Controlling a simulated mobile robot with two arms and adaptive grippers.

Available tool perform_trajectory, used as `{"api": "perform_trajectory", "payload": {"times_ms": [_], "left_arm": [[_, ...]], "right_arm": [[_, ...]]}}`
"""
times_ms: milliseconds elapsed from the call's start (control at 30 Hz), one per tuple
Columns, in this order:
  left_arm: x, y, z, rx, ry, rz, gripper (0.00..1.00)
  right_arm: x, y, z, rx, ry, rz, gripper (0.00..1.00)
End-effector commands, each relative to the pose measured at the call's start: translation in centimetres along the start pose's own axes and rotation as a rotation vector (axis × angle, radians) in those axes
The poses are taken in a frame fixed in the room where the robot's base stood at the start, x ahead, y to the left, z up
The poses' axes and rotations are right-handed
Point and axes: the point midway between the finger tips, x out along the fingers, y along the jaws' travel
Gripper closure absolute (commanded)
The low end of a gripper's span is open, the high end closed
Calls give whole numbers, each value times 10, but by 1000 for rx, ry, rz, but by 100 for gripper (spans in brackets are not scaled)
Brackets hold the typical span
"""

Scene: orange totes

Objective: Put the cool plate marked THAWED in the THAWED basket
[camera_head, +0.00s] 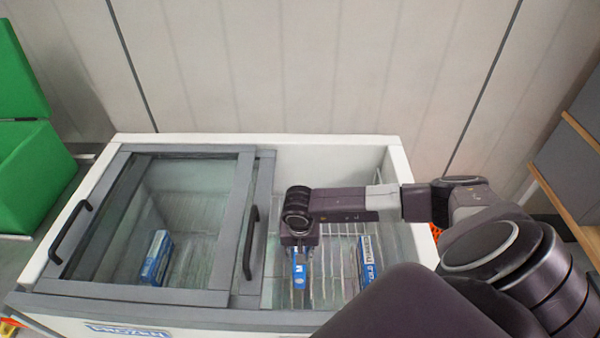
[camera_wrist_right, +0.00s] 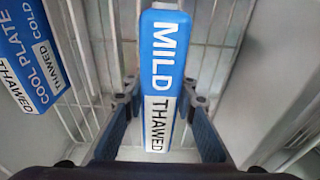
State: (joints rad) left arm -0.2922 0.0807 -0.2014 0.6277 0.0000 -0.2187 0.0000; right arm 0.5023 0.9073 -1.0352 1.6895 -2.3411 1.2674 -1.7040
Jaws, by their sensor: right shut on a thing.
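A blue cool plate (camera_wrist_right: 158,60), its edge marked MILD and THAWED, stands between the fingers of my right gripper (camera_wrist_right: 160,95). The gripper is shut on it and points down into the open right half of the chest freezer (camera_head: 290,150). The plate's blue top also shows under the gripper in the head view (camera_head: 299,272). A second blue plate, marked COOL PLATE, COLD and THAWED (camera_wrist_right: 32,58), stands to the left in the wrist view. In the head view it shows right of the gripper (camera_head: 368,262). No THAWED basket can be made out. My left gripper is out of view.
A sliding glass lid (camera_head: 190,200) with a black handle covers the freezer's left half; another blue plate (camera_head: 156,258) lies under it. White wire racks line the open half. A green bin (camera_head: 35,175) stands left, a grey box on a wooden shelf (camera_head: 570,140) right.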

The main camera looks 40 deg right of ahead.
Motion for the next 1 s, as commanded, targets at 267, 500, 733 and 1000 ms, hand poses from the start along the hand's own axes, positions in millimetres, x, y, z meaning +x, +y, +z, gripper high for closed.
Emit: {"api": "perform_trajectory", "payload": {"times_ms": [267, 500, 733, 1000], "left_arm": [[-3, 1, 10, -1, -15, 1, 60], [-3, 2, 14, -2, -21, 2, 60], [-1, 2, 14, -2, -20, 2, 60], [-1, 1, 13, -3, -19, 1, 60]], "right_arm": [[32, -1, 4, 1, -1, 0, 100], [40, -1, 5, -1, 1, -2, 100], [42, 0, 5, -1, 0, 0, 72], [42, 0, 5, 0, 0, 0, 57]]}}
